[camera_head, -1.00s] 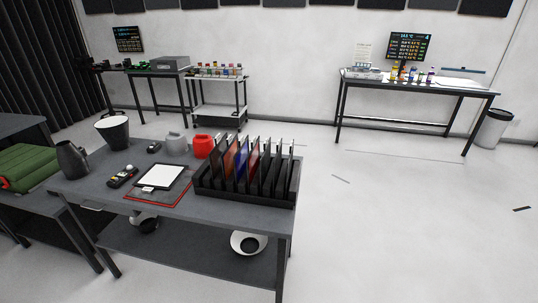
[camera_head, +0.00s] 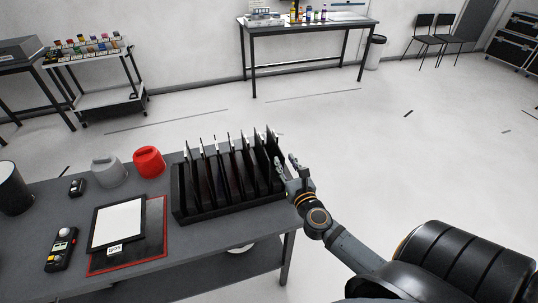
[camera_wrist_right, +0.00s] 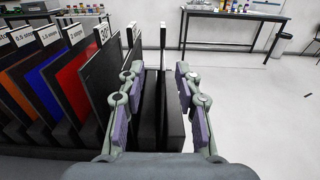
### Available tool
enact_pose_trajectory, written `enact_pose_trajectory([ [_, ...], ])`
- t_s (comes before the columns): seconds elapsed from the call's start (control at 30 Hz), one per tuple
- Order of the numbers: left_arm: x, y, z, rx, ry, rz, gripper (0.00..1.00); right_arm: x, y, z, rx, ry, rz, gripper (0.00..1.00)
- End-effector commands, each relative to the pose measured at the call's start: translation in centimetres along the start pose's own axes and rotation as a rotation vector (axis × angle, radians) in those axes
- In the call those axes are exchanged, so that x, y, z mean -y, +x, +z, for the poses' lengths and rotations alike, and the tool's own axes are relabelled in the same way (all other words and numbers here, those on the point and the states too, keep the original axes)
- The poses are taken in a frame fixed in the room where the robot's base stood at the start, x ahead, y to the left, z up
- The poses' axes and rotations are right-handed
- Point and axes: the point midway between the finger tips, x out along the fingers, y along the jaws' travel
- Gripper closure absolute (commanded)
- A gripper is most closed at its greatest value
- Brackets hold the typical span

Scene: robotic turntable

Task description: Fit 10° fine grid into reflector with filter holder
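A black rack (camera_head: 182,210) holds several upright dark panels in slots. My right gripper (camera_head: 286,164) is at the rack's right end. In the right wrist view the gripper (camera_wrist_right: 160,92) is open, its fingers on either side of a dark upright panel (camera_wrist_right: 161,68) whose white tab is edge-on and unreadable. Contact cannot be told. To its left is a panel whose label reads 30° (camera_wrist_right: 101,78). No 10° label is readable. A black cone-shaped reflector (camera_head: 14,190) stands at the left edge, partly cut off; I cannot tell whether it has a filter holder. My left gripper is out of view.
The grey table (camera_head: 215,238) also carries a red object (camera_head: 149,162), a grey one (camera_head: 108,171), a handheld meter (camera_head: 61,249) and a framed white panel (camera_head: 118,226). Floor right of the table is open. A wall table (camera_head: 300,30) stands behind.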

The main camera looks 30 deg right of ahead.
Motion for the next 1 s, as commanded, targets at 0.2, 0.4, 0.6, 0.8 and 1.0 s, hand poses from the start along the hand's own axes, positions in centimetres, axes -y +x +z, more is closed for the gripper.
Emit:
enact_pose_trajectory([
  [0.2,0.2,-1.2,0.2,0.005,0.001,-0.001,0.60,0.0,3.7,0.3,0.002,0.000,-0.001,0.66],
  [0.4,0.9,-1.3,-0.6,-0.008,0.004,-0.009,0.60,0.1,4.4,0.2,0.001,-0.003,0.000,0.66],
  [0.6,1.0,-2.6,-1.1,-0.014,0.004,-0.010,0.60,0.6,7.5,0.9,0.003,-0.003,-0.001,0.66],
  [0.8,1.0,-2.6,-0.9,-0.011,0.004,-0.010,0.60,0.6,9.4,0.5,0.001,-0.003,0.000,0.66],
  [1.0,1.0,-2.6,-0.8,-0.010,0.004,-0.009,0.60,0.6,9.4,0.4,0.001,-0.004,0.001,0.67],
])
